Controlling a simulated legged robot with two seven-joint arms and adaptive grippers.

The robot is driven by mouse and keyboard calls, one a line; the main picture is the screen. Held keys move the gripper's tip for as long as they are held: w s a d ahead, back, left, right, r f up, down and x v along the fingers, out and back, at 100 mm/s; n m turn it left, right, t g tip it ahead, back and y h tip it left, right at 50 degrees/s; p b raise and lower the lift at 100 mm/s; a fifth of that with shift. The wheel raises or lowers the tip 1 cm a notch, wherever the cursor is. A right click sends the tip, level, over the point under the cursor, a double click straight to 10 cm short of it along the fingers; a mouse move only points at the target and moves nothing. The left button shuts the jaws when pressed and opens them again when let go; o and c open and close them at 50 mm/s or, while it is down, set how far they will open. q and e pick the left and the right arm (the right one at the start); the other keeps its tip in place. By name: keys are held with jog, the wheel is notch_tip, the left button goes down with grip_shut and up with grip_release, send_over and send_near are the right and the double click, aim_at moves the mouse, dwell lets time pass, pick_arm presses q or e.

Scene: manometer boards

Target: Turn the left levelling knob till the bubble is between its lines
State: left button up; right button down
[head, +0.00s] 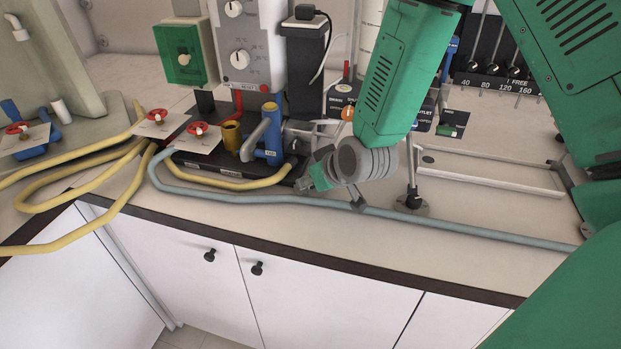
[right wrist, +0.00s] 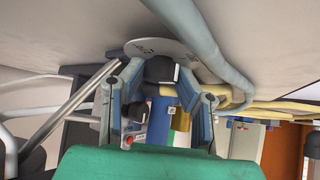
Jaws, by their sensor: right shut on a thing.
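My right gripper (head: 304,181) reaches in low over the bench, left of its wrist, in the head view. In the right wrist view its blue-grey fingers (right wrist: 161,82) are shut on a small black knob (right wrist: 160,69), one finger on each side. A pale round disc (right wrist: 155,48) with small markings lies against the bench by the knob. In the head view the gripper and wrist mostly hide this knob. Another levelling foot (head: 412,201) with a thin rod stands on the bench to the right. I cannot make out the bubble or its lines. My left gripper is out of view.
A blue-grey hose (head: 460,225) runs along the bench front, close to the gripper. A blue valve (head: 272,133) and yellow hoses (head: 235,184) lie to the left. A pale rectangular frame (head: 490,176) lies on the right. Bare bench (head: 455,251) shows near the front edge.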

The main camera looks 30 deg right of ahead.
jog(key=shift+r+m+h+p, duration=0.1)
jog(key=shift+m+h+p, duration=0.4)
jog(key=shift+m, duration=0.1)
jog(key=shift+a+m+h+p, duration=0.1)
jog(key=shift+m+h+p, duration=0.45)
jog(key=shift+m+h, duration=0.35)
jog(key=c, duration=1.2)
grip_release()
jog(key=shift+s+r, duration=0.2)
jog(key=shift+s, duration=0.05)
jog(key=v, duration=1.1)
